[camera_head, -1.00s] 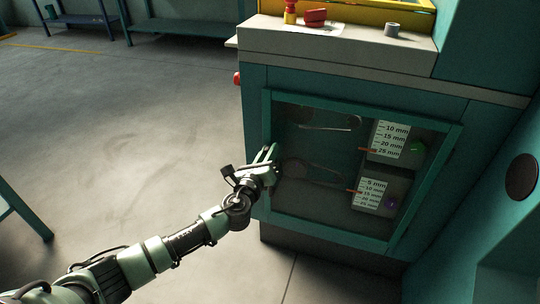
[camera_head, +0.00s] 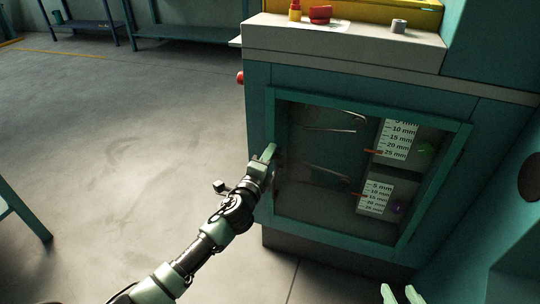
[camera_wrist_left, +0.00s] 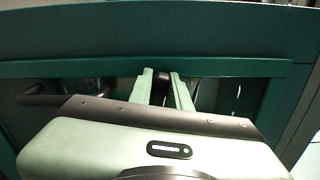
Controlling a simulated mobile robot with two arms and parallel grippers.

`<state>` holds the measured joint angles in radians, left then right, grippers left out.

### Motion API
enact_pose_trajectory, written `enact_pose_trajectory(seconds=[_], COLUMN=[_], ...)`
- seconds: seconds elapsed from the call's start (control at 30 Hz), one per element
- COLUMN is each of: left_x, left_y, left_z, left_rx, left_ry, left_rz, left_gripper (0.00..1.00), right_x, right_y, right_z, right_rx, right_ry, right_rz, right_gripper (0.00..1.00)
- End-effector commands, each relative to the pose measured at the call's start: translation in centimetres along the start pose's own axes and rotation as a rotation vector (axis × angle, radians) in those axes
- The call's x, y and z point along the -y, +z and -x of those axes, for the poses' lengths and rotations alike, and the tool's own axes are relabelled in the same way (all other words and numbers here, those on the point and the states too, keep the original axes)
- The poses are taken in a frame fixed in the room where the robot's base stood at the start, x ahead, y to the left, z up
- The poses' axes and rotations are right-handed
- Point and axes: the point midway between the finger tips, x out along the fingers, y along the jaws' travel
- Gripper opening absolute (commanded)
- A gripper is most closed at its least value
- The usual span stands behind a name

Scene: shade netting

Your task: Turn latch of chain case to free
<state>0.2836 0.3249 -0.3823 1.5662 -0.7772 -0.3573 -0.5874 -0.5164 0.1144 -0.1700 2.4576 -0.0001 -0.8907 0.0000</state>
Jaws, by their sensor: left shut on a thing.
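The chain case (camera_head: 352,98) is a teal-framed box front with a see-through window, and its door looks shut. My left gripper (camera_head: 270,153) is at the left side of the frame. In the left wrist view, the fingers of my left gripper (camera_wrist_left: 164,85) stand on either side of a small dark latch (camera_wrist_left: 163,77) and are shut on it. The latch is hidden behind the fingers in the head view. My right gripper (camera_head: 401,292) shows only its two pale green fingertips at the bottom edge, spread apart with nothing visible between them.
Behind the window are two white millimetre scales (camera_head: 397,140) with orange pointers. A red button (camera_head: 240,78) sticks out on the machine's left side. The floor (camera_head: 130,140) at left is clear.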

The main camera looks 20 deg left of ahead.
Motion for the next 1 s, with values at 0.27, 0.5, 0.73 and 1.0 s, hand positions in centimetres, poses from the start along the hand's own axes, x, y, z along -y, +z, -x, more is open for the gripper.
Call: enact_pose_trajectory(seconds=[0.27, 0.5, 0.73, 1.0], left_x=[-0.31, -0.35, -0.35, -0.35], left_y=[-0.01, 0.01, 0.01, 0.00], left_z=[0.01, 0.00, 0.00, 0.00], left_rx=[0.001, 0.001, 0.001, 0.001], left_ry=[0.002, 0.002, 0.002, 0.002], left_rz=[0.138, 0.184, 0.190, 0.189], left_gripper=[0.00, 0.00, 0.00, 0.38], right_x=[0.11, 0.14, 0.16, 0.17], right_y=[-0.70, -0.85, -0.89, -0.89], right_z=[-0.13, -0.15, -0.15, -0.16], right_rx=[-0.035, -0.043, -0.045, -0.045], right_ry=[-0.002, -0.003, -0.003, -0.004], right_rz=[0.000, 0.000, 0.000, 0.000], right_gripper=[0.36, 0.36, 0.36, 0.36])
